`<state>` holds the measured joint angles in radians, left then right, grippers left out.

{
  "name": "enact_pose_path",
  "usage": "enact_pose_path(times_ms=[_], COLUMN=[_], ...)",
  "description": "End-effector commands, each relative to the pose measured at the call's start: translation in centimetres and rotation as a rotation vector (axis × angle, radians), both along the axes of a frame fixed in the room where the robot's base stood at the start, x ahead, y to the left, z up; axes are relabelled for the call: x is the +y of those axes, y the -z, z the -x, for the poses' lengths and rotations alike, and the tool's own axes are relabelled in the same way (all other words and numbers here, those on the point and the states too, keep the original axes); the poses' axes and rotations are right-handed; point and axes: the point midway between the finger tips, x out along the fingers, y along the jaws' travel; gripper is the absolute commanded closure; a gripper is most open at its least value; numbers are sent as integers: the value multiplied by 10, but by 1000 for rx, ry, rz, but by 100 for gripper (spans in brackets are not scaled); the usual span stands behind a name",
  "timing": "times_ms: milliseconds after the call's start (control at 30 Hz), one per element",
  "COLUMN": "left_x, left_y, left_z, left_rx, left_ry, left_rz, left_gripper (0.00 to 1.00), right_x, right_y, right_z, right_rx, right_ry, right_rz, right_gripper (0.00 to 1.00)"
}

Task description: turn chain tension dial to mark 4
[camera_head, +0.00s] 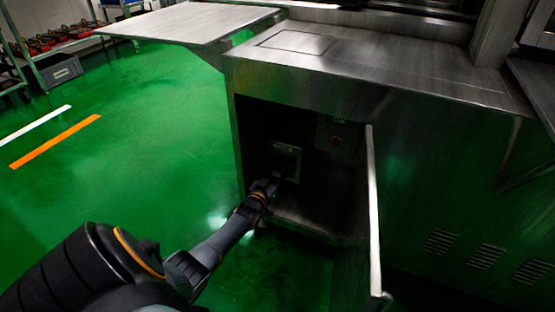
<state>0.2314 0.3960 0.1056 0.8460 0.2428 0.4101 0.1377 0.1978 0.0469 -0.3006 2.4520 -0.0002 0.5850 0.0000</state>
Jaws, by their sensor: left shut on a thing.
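The steel machine cabinet (420,170) stands on the right with its lower compartment open. Inside, a small pale plate (287,160) is fixed on the dark back wall. My left arm comes in from the lower left, and my left gripper (279,180) reaches into the compartment just below this plate. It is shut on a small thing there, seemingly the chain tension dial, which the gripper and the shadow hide. The dial's marks are too small and dark to read. My right gripper is not in view.
The open cabinet door (374,210) stands edge-on to the right of the compartment. A steel side table (190,22) juts out at upper left. Green floor (130,130) is clear at left; a rack (60,45) stands behind.

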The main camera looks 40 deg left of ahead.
Motion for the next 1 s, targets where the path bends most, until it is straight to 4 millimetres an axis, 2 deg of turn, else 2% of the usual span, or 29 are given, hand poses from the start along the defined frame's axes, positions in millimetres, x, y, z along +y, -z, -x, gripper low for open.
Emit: enact_pose_path(times_ms=[367, 400, 467, 500, 833, 1000], left_x=[-1, -1, -1, -1, -1, -6], left_y=[1, 1, 1, 1, 1, 2], left_z=[0, 0, 0, 0, 2, 17], left_rx=[4, 4, 3, 3, 2, 3], left_ry=[2, 2, 1, 1, 0, 1], left_rz=[-2, -2, -2, -1, -2, -2], left_gripper=[94, 54, 42, 39, 39, 39], right_x=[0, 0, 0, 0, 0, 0], right_y=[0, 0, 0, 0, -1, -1], right_z=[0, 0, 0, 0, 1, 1], right_rx=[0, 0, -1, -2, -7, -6], right_ry=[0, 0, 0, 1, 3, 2], right_rz=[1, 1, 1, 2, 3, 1], right_gripper=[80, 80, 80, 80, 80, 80])
